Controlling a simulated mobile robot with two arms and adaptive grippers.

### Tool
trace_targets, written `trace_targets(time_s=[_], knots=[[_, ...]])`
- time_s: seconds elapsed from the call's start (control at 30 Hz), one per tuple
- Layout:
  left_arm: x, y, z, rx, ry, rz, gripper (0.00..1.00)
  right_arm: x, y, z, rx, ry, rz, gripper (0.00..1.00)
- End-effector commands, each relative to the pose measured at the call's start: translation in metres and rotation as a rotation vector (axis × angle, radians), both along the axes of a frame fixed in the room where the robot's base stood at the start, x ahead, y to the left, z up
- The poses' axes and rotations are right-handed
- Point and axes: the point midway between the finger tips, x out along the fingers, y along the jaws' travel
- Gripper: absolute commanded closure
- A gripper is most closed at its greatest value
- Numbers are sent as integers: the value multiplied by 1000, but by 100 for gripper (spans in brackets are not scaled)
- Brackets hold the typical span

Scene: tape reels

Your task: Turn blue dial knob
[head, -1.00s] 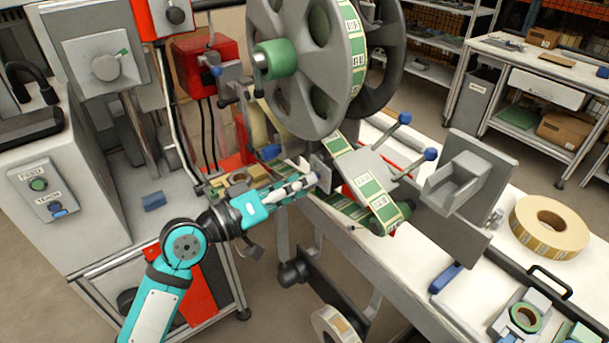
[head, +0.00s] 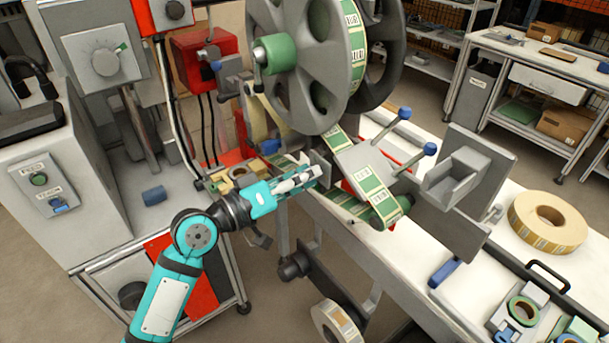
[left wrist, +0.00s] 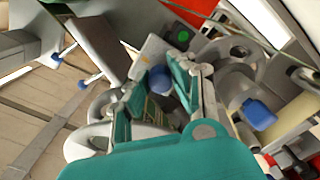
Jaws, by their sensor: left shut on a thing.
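My left gripper (head: 308,177) reaches in from the left, under the big grey label reel, beside the front of the machine. In the left wrist view, a blue knob (left wrist: 160,79) sits between the two teal fingers (left wrist: 163,88), and the gripper is shut on it. In the head view this knob is hidden by the fingers. How far it is turned cannot be seen. My right gripper is in neither view.
The label reel (head: 300,85) stands above the gripper. Blue-tipped levers (head: 404,114) and a grey bracket (head: 465,175) are to its right. Another blue knob (left wrist: 258,114) shows right of the fingers in the wrist view. A tape roll (head: 548,222) lies on the white bench.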

Motion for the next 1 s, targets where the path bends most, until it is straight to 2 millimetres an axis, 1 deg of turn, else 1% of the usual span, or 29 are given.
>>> trace_targets(time_s=[0.17, 0.37, 0.7, 1.0], knots=[[0, 1, -2, 18, -21, 1, 100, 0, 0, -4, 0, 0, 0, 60], [0, 0, -3, 74, -98, -1, 100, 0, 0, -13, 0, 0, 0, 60], [0, 1, -4, 249, -337, 0, 100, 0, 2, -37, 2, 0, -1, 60], [0, 1, -3, 416, -566, -1, 100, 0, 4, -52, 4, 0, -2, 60]])
